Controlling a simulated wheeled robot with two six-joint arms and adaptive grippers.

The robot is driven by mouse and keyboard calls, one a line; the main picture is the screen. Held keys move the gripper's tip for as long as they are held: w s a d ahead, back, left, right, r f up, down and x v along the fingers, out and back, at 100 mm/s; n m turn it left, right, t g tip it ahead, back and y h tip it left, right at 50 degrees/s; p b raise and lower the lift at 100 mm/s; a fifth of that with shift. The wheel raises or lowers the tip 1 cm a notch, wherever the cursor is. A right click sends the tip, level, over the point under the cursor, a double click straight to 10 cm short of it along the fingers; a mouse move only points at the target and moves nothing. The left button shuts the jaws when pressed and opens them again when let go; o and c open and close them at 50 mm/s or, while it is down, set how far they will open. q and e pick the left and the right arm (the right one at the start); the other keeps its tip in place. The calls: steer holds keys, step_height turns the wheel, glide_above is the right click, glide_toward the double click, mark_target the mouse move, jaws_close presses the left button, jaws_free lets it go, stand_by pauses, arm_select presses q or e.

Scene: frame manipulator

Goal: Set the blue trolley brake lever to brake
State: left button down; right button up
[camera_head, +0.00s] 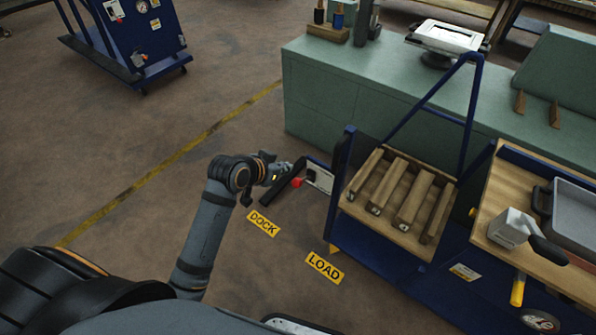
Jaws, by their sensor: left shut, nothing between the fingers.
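The blue trolley (378,247) stands at the right of centre, with wooden bars on its top. A white plate (319,178) sits on its left side. The brake lever's red knob (297,183) shows at the plate's left edge; the rest of the lever is too small to make out. A dark slanted bar (275,197) lies beside the knob. My left gripper (284,170) is shut and empty, just up and left of the red knob. I cannot tell whether it touches the lever. My right gripper is out of view.
A green cabinet (340,95) stands behind the trolley. A wooden-topped bench (500,185) with a grey tray (583,215) is at the right. Another blue cart (125,50) stands far left. Yellow DOCK (262,223) and LOAD (324,268) labels mark the floor. The left floor is clear.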

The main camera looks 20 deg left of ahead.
arm_select(q)
glide_above(296, 181)
steer(key=w, duration=0.1)
steer(key=f, duration=0.6)
steer(key=shift+w+d+f+b, duration=0.2)
steer(key=shift+d+b, duration=0.05)
steer(key=shift+b, duration=0.05)
steer(key=f, duration=0.3)
steer(key=shift+s+a+f, duration=0.15)
steer(key=shift+s+a, duration=0.05)
steer(key=shift+s, duration=0.15)
steer(key=shift+s+f, duration=0.3)
steer(key=shift+f, duration=0.15)
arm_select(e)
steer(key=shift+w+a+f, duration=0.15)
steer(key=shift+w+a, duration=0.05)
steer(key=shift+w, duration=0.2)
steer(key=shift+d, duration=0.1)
